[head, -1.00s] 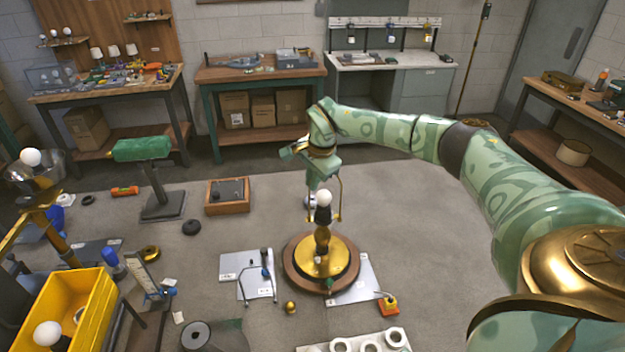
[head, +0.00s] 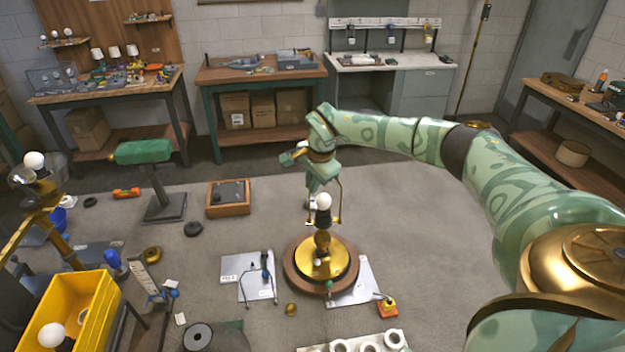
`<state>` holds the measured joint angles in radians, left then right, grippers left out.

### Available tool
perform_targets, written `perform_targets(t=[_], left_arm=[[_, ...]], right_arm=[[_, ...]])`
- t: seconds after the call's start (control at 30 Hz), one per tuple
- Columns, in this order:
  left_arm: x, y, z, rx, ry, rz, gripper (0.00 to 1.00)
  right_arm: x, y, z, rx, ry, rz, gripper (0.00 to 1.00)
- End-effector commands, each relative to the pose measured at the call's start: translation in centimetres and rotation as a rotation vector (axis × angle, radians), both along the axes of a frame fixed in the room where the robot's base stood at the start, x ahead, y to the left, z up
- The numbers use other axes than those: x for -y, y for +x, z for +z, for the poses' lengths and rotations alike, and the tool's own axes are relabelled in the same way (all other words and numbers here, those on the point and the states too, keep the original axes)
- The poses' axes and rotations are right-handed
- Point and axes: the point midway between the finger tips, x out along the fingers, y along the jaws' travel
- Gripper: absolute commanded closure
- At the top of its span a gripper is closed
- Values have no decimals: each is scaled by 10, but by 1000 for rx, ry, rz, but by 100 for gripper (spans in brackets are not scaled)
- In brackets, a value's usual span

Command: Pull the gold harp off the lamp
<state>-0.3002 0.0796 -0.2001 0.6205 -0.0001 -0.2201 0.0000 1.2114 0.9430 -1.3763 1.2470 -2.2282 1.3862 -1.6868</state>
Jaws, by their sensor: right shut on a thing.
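The lamp stands upright on the floor mat, with a round dark wooden base and a gold plate (head: 343,262), a short gold stem and a white bulb (head: 323,201) in a black socket. The gold harp (head: 341,198) is a thin wire loop around the bulb, its lower ends beside the socket. I cannot tell whether those ends touch the lamp. My right gripper (head: 316,186) is above the bulb, pointing down, shut on the top of the harp and hiding that part. My left gripper is not in view.
White plates (head: 235,268) lie beside the lamp base. A small gold ball (head: 291,309), an orange-yellow block (head: 387,306) and a tray with white rings (head: 350,345) are in front. A yellow bin (head: 98,310) is at left, a wooden box (head: 228,209) behind. The floor to the right is clear.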

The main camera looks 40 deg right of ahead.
Motion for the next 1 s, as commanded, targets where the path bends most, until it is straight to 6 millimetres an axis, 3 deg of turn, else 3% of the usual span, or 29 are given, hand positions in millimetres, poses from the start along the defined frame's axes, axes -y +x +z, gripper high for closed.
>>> perform_targets(t=[0.5,1.0], left_arm=[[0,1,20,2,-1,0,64],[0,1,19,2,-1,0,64]], right_arm=[[-11,-11,2,81,-73,3,100],[-11,-11,1,93,-81,2,100]])
